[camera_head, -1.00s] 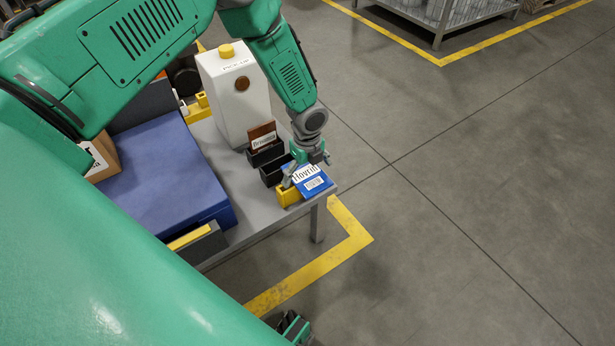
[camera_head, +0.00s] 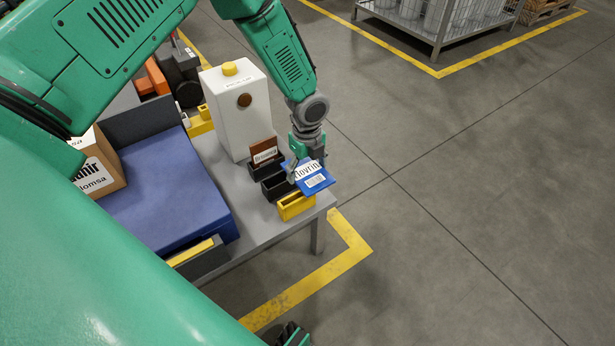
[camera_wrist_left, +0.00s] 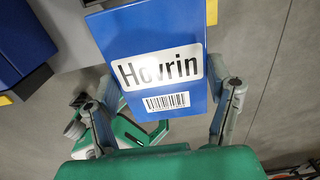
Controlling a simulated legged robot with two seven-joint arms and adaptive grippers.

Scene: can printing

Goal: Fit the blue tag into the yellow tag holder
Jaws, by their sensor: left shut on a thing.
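The blue tag (camera_head: 315,180) carries a white "Hovrin" label and a barcode. My left gripper (camera_head: 303,168) is shut on it and holds it tilted, label side up. The tag fills the middle of the left wrist view (camera_wrist_left: 150,30), between the two fingers. The yellow tag holder (camera_head: 296,208) stands near the table's front right corner, with its open top showing and no tag in it. In the head view the tag appears just above and behind the holder's right end, apart from its slot.
Two black holders (camera_head: 274,186) stand in a row behind the yellow one; the rear one holds a brown tag (camera_head: 264,151). A white box (camera_head: 236,110) with a yellow cap stands behind them. A blue pad (camera_head: 165,185) with a carton lies left.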

